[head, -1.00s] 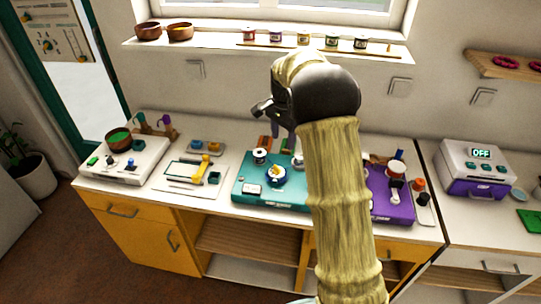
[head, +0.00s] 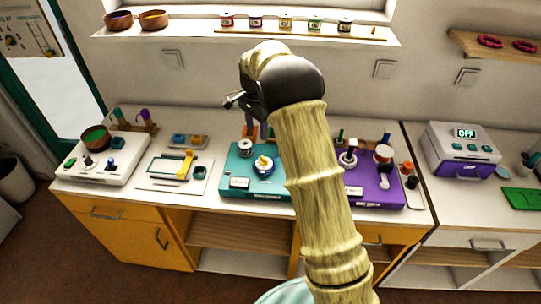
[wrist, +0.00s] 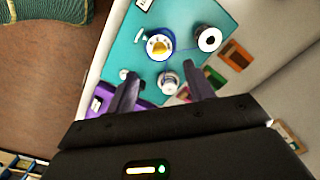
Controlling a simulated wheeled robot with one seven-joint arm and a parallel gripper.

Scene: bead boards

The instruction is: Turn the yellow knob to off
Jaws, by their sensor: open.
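The yellow knob (head: 264,162) sits on a blue and white round dial on top of the teal machine (head: 233,163). In the wrist view the yellow knob (wrist: 158,45) is ahead of my gripper, above the gap between the fingers. The teal machine's top (wrist: 197,22) fills the upper middle there. My gripper (wrist: 160,82) is open and empty, apart from the knob. In the head view my gripper (head: 257,125) hangs above the back of the teal machine, partly hidden behind my wrist. The small marks around the dial are too small to read.
A white-topped spool (wrist: 209,39) and a pale round part (wrist: 168,80) stand near the knob. The purple machine (head: 375,185) is to the right, partly behind my arm. A white bead machine (head: 100,165) and a tray with a yellow tool (head: 172,172) are to the left.

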